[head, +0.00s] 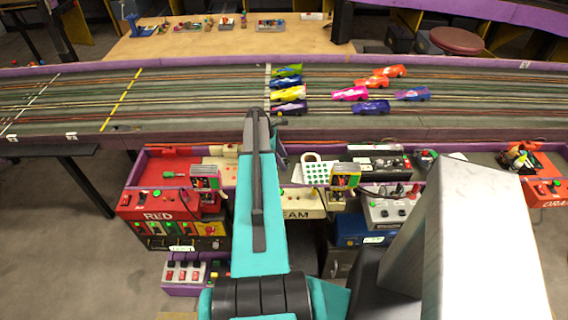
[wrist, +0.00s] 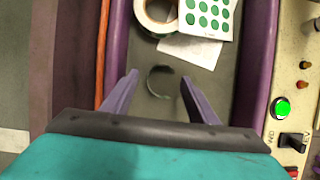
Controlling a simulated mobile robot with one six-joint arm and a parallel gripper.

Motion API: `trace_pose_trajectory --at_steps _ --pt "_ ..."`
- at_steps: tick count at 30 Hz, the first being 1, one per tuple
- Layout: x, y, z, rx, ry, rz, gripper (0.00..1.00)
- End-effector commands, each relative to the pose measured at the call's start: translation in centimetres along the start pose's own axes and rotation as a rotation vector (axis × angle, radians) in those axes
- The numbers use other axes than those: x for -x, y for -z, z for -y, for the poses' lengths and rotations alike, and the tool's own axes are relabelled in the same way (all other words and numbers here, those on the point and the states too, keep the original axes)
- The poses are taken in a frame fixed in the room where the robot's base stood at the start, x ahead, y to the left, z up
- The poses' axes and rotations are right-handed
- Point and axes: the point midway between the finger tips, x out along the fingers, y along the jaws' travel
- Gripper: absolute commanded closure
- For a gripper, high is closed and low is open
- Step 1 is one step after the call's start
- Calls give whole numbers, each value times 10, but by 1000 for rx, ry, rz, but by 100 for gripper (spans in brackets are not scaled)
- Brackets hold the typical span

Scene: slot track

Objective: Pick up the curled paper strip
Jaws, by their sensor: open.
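The curled paper strip (wrist: 160,70) shows in the wrist view as a small, thin, dark ring-like curl on the grey floor of a purple-edged tray (wrist: 118,45). My gripper (wrist: 159,79) is open, with one finger to the left of the strip and one to the right. Neither finger appears to touch it, and how high they are above it is unclear. In the head view my arm reaches towards the shelf below the track, and I cannot make out the strip there.
A roll of tape (wrist: 157,14), a white sheet (wrist: 190,48) and a card with green dots (wrist: 208,16) lie beyond the strip. A control box with a lit green button (wrist: 283,107) stands right of the tray. Several toy cars (head: 350,94) sit on the slot track (head: 190,95).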

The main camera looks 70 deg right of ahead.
Motion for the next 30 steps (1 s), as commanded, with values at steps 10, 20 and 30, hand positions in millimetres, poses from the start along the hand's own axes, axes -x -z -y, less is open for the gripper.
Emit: trace_pose_trajectory --at_steps 10,20,30 --pt "-2 0 0 -1 0 0 46" --pt "-2 0 0 -1 0 0 62" --pt "-2 -1 0 -1 1 0 91"
